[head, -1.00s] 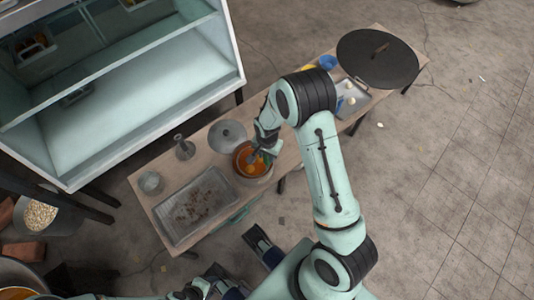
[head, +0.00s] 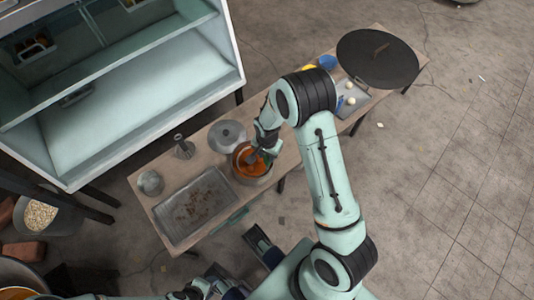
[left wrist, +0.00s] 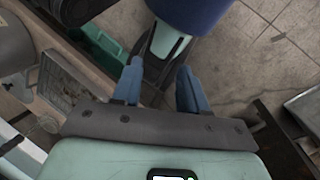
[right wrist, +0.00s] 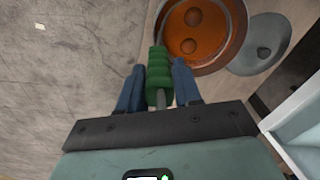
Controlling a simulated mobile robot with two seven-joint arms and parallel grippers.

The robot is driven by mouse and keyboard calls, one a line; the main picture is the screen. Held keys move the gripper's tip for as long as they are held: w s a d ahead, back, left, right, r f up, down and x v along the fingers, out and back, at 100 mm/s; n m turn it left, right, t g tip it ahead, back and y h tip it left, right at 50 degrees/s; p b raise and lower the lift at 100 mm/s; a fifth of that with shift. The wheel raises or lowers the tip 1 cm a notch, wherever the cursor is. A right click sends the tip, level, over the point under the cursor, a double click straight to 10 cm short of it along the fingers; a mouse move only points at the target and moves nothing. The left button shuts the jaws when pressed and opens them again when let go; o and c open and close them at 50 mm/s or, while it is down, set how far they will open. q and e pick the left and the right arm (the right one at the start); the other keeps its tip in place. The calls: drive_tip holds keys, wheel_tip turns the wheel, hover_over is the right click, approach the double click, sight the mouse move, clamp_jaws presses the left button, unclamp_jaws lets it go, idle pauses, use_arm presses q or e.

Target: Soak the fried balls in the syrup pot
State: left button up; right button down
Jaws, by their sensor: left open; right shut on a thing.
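The syrup pot (head: 238,172) stands on the wooden table, full of orange-red syrup. In the right wrist view the pot (right wrist: 236,62) shows two round brown fried balls (right wrist: 193,17) (right wrist: 188,46) in the syrup. My right gripper (head: 260,153) is over the pot's rim. In its wrist view the gripper (right wrist: 160,72) is shut on a green ridged handle (right wrist: 158,83), which points toward the pot. The handle's far end is hard to make out. My left gripper (left wrist: 157,75) is open and empty, away from the pot, near dark blue and mint parts of my body.
A metal lid (head: 227,134) lies behind the pot. A tray with brown bits (head: 178,238) is left of it, with a metal bowl (head: 150,183) beyond. A large dark round pan (head: 378,58) and a small tray (head: 357,108) are at the right end. A glass cabinet (head: 130,110) stands at the back left.

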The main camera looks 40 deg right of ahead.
wheel_tip(320, 180, up, 8)
drive_tip(key=p, duration=0.6)
drive_tip(key=shift+w+r+p, duration=0.1)
drive_tip(key=shift+r+p, duration=0.1)
drive_tip(key=shift+p, duration=0.15)
wheel_tip(320, 180, up, 3)
drive_tip(key=shift+f+p, duration=0.1)
drive_tip(key=shift+p, duration=1.05)
use_arm(q)
wheel_tip(320, 180, up, 8)
drive_tip(key=s+g, duration=0.1)
drive_tip(key=shift+s+f, duration=0.2)
drive_tip(key=shift+s, duration=0.15)
use_arm(e)
drive_tip(key=shift+r+p, duration=1.2)
drive_tip(key=shift+r, duration=0.35)
use_arm(q)
drive_tip(key=shift+w+r, duration=0.25)
drive_tip(key=shift+r, duration=0.4)
drive_tip(key=shift+w+r, duration=0.25)
drive_tip(key=shift+r, duration=0.35)
use_arm(e)
drive_tip(key=shift+f, duration=0.1)
